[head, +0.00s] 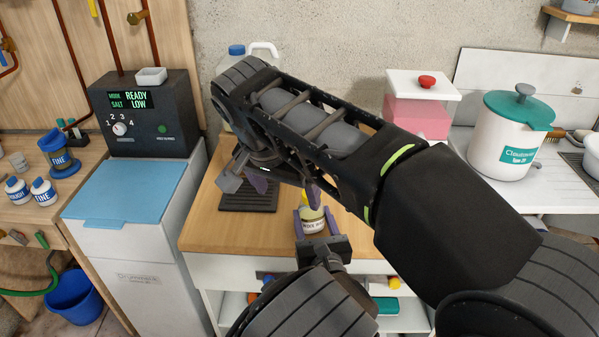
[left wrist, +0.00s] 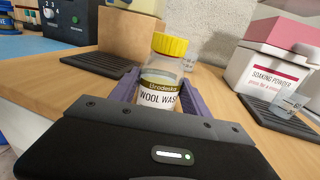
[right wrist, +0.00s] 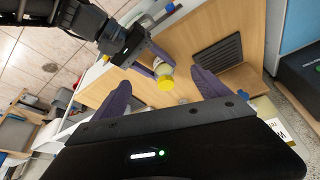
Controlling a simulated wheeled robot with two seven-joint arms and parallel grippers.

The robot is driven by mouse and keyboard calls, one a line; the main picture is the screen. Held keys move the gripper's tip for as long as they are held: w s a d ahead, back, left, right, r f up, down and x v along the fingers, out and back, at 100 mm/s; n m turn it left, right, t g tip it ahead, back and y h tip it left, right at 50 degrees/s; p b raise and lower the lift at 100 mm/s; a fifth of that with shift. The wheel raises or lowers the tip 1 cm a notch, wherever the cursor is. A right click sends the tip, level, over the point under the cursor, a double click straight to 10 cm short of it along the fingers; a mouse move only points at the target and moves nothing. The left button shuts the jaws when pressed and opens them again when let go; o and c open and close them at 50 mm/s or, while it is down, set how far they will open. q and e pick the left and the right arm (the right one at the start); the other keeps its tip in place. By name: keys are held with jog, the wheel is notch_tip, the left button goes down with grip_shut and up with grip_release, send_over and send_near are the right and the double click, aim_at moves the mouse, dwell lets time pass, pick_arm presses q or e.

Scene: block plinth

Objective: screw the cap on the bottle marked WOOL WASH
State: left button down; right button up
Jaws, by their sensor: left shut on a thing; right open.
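The WOOL WASH bottle (left wrist: 158,91) is a small clear bottle with a white and brown label, standing upright over the wooden counter. A yellow cap (left wrist: 170,44) sits on its top; how tightly it is screwed I cannot tell. My left gripper (head: 315,223) is shut around the bottle (head: 313,227), a finger on each side. My right gripper (head: 285,187) is open and empty above, its arm crossing from the right. In the right wrist view the cap (right wrist: 165,83) shows beyond and between the open fingers, apart from them. The right arm partly hides the bottle in the head view.
The wooden counter (head: 225,232) has a black ribbed mat (head: 245,200) and a wooden block (left wrist: 130,38) behind the bottle. A jug with a blue cap (head: 236,50) is partly hidden behind my right arm.

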jog(key=shift+s+a, duration=0.25)
jog(key=shift+s, duration=0.35)
jog(key=shift+s+a, duration=0.2)
jog(key=shift+s, duration=0.35)
pick_arm(q)
jog(key=shift+c, duration=2.2)
grip_release()
jog(key=shift+s, duration=0.1)
jog(key=v, duration=0.7)
jog(key=shift+s+b, duration=0.3)
jog(key=shift+b, duration=0.15)
pick_arm(e)
jog(key=shift+f, duration=0.45)
